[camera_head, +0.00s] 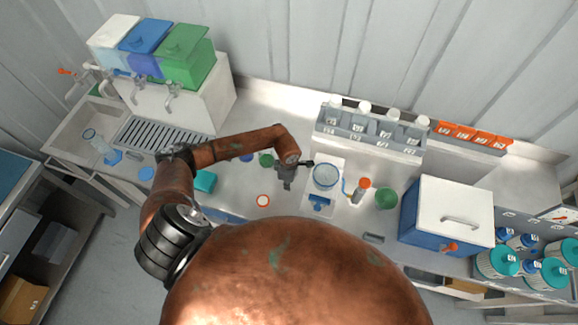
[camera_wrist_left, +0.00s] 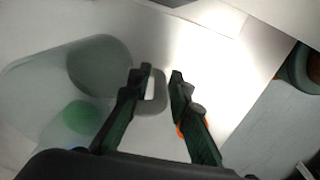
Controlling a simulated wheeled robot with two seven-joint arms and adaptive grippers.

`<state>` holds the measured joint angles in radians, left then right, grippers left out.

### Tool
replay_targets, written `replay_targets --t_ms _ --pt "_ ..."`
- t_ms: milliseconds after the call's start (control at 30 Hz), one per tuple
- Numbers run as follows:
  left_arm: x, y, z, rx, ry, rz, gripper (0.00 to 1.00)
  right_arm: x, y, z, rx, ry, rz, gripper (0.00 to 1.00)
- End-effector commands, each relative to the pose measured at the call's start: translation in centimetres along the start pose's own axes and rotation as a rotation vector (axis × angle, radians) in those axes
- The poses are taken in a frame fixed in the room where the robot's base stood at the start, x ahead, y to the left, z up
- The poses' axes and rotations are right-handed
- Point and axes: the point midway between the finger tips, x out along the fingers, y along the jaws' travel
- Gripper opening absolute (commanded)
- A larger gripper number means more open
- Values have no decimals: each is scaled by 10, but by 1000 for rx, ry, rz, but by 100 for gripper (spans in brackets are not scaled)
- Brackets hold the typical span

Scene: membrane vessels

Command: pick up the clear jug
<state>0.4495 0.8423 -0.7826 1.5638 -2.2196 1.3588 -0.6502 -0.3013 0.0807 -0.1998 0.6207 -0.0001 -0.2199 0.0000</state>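A clear jug (camera_head: 326,176) with a blue-tinted rim stands on a white stand at the middle of the counter. A see-through vessel (camera_wrist_left: 50,85), which looks like this jug, fills the left of the left wrist view. A grey loop like its handle (camera_wrist_left: 158,97) shows between the fingers. My left gripper (camera_head: 285,180) is just left of the jug in the head view. In the left wrist view, the left gripper (camera_wrist_left: 161,72) has its two dark fingers apart. I cannot tell whether they touch the loop. My right gripper is not in view.
A grey rack (camera_head: 370,130) with white-topped bottles stands behind the jug. An orange-capped bottle (camera_head: 363,186) and a green cup (camera_head: 386,198) are to its right, then a blue-and-white box (camera_head: 448,212). Another clear vessel (camera_head: 97,143) lies in the sink at left.

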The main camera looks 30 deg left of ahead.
Motion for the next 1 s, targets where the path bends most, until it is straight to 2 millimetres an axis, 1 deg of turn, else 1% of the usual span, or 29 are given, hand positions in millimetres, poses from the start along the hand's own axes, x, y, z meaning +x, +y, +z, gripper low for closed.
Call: replay_targets --t_ms 133,400,1000 --pt "0 0 0 1 0 0 19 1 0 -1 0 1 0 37" --pt "0 0 0 1 0 0 0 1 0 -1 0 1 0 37" --pt "-1 1 0 1 -1 1 0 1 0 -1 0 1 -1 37"
